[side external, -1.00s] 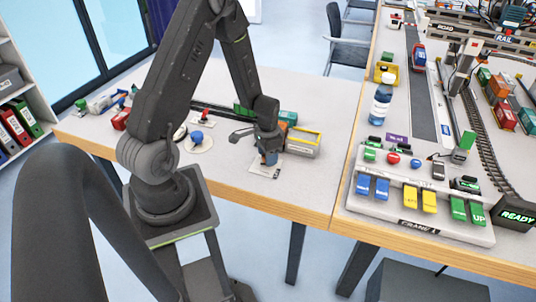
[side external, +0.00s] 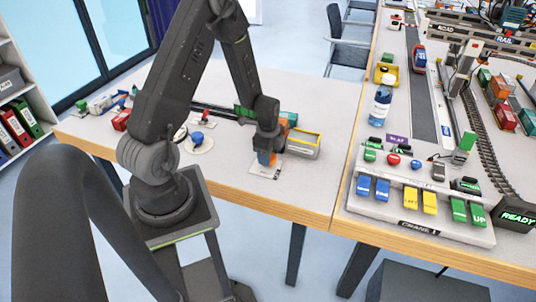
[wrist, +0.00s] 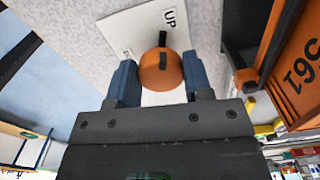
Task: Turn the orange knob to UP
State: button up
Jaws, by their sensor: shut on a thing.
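The orange knob (wrist: 159,72) stands on a white plate (wrist: 118,28) and has a black stripe across it. In the wrist view a black pointer extends from the knob toward the top of the picture, close to the "UP" label (wrist: 170,17). A second, smaller label (wrist: 128,53) sits left of the knob. My gripper (wrist: 160,78) is shut on the knob, one blue fingertip on each side. In the side view my gripper (side external: 267,160) points down at the plate (side external: 265,172) near the table's front edge; the knob is mostly hidden there.
A yellow-rimmed grey box (side external: 304,144) stands just right of my gripper. A blue knob (side external: 197,137) on a round white base is to the left. A green container (side external: 245,112) sits behind. The right-hand table holds a button panel (side external: 400,205). Bare tabletop lies between.

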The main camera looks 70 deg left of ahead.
jog(key=shift+m, duration=0.8)
jog(key=o, duration=0.9)
notch_tip(320, 180, up, 14)
jog(key=shift+f, duration=0.1)
dwell(0.4)
